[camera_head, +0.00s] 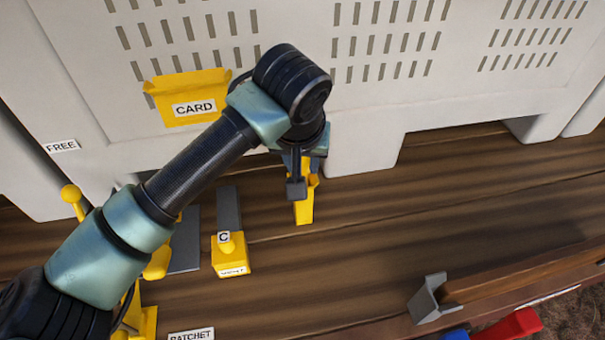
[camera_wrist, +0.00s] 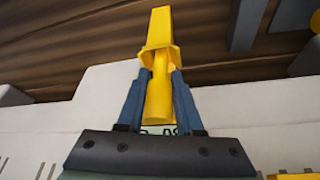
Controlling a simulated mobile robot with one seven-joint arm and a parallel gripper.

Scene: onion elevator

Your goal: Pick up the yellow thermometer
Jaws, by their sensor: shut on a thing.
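The yellow thermometer (camera_wrist: 159,92) stands out between the two blue fingers of my gripper (camera_wrist: 158,85) in the wrist view. The fingers are shut on it from both sides, just below its wider collar. In the head view, the thermometer (camera_head: 304,205) shows below my gripper (camera_head: 302,168), in front of the pale crate's wall. My wrist hides its upper part. I cannot tell whether its lower end touches the wooden boards.
A pale slotted crate (camera_head: 400,100) fills the back, with a yellow CARD holder (camera_head: 187,95) on it. A yellow block with a grey strip, marked C (camera_head: 231,258), lies left on the wooden boards (camera_head: 350,265). A grey bracket (camera_head: 431,298) is at front right. The boards between are clear.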

